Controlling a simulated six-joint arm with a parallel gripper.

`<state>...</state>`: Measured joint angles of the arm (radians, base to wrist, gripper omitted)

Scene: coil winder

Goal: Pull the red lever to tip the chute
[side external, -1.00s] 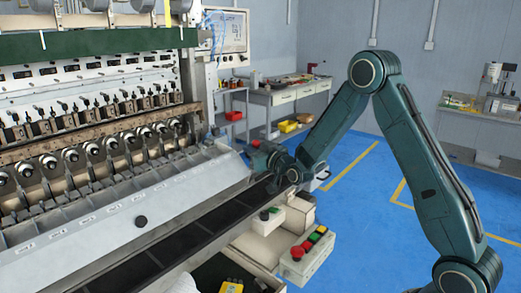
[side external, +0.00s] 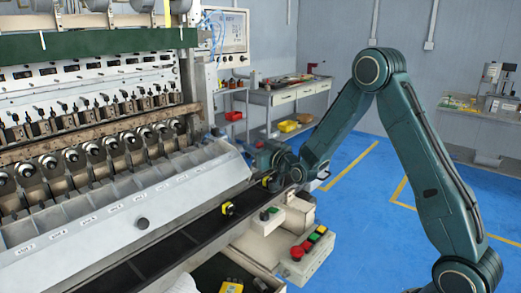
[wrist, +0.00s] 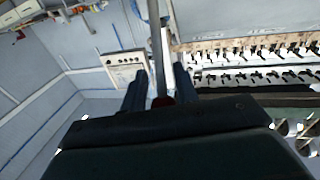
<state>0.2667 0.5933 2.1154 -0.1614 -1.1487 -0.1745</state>
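My gripper (side external: 264,156) is at the far right end of the machine, beside the end of the chute. In the wrist view its two dark fingers (wrist: 156,88) stand on either side of a grey rod with a dark red end, the red lever (wrist: 163,101), and appear shut on it. In the side view my gripper mostly hides the lever. The chute (side external: 112,212) is a long pale sloped panel with small labels, tilted toward a black belt (side external: 150,259). Yellow-and-black coils lie below it, one on the belt (side external: 228,208) and one nearer my gripper (side external: 267,181).
A control box (side external: 306,251) with a red emergency button and coloured buttons juts out in front of the belt. A yellow object (side external: 231,287) sits in a dark bin at the bottom. A workbench (side external: 290,93) stands behind. Blue floor is free at the right.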

